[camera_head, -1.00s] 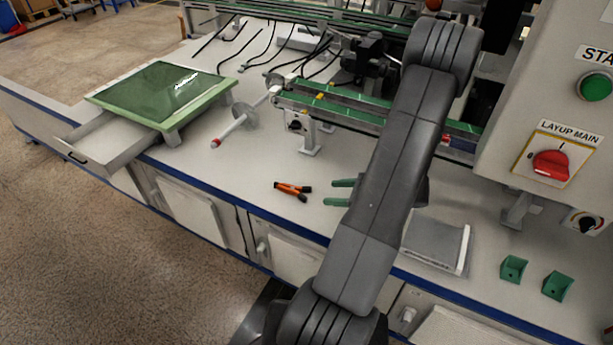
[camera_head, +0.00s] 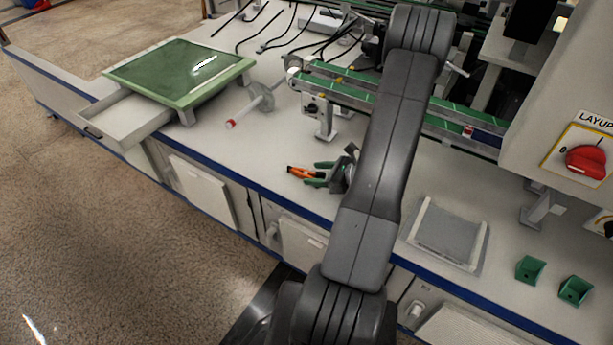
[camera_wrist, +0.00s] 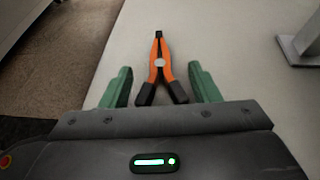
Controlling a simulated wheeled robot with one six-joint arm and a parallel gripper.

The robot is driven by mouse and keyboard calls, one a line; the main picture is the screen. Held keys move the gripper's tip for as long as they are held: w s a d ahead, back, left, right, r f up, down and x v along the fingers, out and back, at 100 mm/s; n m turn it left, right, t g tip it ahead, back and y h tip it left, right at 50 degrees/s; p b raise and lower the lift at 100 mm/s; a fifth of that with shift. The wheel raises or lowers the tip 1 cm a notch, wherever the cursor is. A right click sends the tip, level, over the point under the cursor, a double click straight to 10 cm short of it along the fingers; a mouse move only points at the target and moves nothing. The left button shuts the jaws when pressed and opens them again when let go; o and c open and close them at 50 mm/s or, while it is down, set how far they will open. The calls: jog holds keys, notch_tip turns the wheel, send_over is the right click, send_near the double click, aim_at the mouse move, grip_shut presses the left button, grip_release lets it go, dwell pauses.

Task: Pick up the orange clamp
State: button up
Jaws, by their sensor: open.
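The orange clamp (camera_head: 303,172) has orange arms and black tips and lies on the light worktop near its front edge. In the wrist view the clamp (camera_wrist: 161,63) lies lengthwise, its two black ends toward my gripper. My gripper (camera_head: 319,174) has green fingers and is open. In the wrist view its fingers (camera_wrist: 160,86) stand one on each side of the clamp's black ends, with a gap on both sides. Part of the gripper is hidden behind my arm in the head view.
A green-topped panel (camera_head: 180,72) and an open drawer (camera_head: 128,119) are at the left. A conveyor (camera_head: 350,90) runs behind the clamp.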

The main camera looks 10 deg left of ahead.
aim_at(305, 175)
jog(key=x, duration=0.2)
jog(key=shift+w+a, duration=0.1)
jog(key=shift+a, duration=0.15)
jog(key=c, duration=1)
